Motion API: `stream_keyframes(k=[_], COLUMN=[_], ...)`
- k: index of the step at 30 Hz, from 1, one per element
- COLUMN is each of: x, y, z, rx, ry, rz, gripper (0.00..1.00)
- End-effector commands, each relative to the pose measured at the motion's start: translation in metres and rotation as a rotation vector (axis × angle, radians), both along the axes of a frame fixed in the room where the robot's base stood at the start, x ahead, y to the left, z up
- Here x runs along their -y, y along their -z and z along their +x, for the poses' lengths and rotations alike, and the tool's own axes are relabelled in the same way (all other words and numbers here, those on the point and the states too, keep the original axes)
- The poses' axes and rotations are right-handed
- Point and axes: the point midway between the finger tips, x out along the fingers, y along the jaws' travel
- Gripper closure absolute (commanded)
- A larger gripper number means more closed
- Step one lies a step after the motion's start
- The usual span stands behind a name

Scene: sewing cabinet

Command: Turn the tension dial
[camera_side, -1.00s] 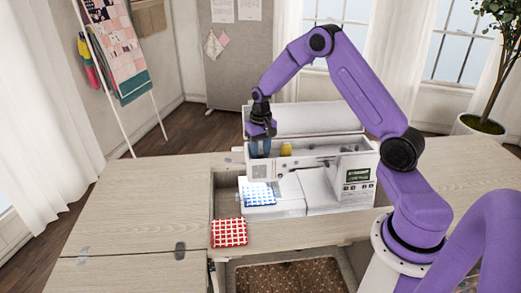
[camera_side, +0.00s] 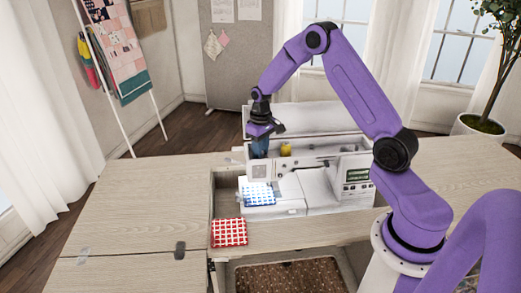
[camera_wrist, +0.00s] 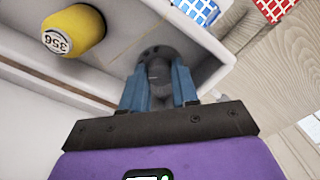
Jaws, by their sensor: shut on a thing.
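The sewing machine (camera_side: 320,185) is white, with its top lid raised at the back. My gripper (camera_side: 259,153) points down at the left end of the machine's open top. In the wrist view its blue fingers (camera_wrist: 159,88) are shut on the grey tension dial (camera_wrist: 158,72), one finger on each side. A round grey plate with small dark holes shows around the dial's far side. The fingers hide part of the dial, and any mark on it is too unclear to read. In the side view the gripper hides the dial.
A yellow thread spool (camera_wrist: 73,30) marked 356 lies in the top recess beside the dial; it also shows in the side view (camera_side: 286,149). Blue checked cloth (camera_side: 258,194) lies on the machine bed. Red checked cloth (camera_side: 229,232) lies on the table. The raised lid (camera_side: 315,117) stands behind.

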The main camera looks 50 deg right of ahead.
Motion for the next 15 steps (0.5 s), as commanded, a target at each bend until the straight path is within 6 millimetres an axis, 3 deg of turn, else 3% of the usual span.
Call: stream_keyframes(k=[15], x=[0.0004], y=[-0.0011], z=[0.0013], rx=[0.002], ry=[-0.461], rz=[0.0], gripper=[1.0])
